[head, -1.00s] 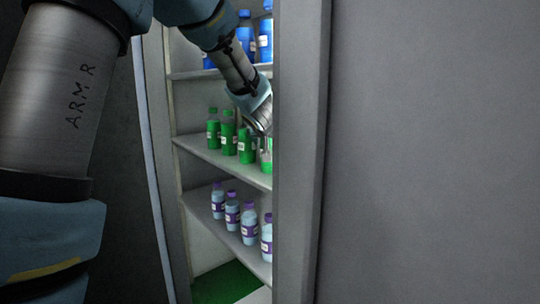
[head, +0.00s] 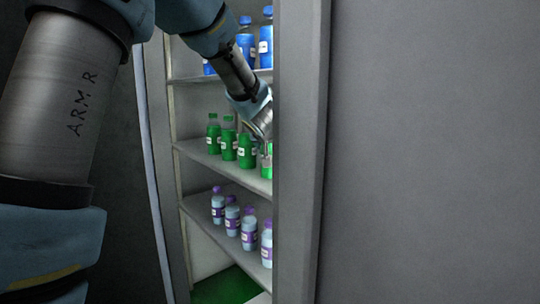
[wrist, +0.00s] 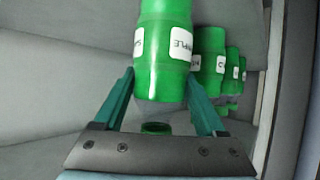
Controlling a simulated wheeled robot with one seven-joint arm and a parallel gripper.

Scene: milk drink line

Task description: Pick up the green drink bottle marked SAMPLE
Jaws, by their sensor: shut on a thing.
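The green SAMPLE bottle (wrist: 160,80) fills the middle of the wrist view, its white label reading "MPLE" at the visible part. My gripper (wrist: 161,92) has its two teal fingers on either side of this bottle and is shut on it. The bottle's cap (wrist: 157,128) points toward the gripper's palm. In the head view my gripper (head: 265,143) reaches down at the right end of the middle shelf, with the held bottle (head: 266,168) partly cut off by the grey panel. I cannot tell whether its base touches the shelf.
Several other green bottles (head: 228,140) stand in a row beside it, close by in the wrist view (wrist: 210,62). Blue bottles (head: 265,42) stand on the shelf above, purple-capped bottles (head: 232,217) below. The grey panel (head: 302,150) borders the opening on the right.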

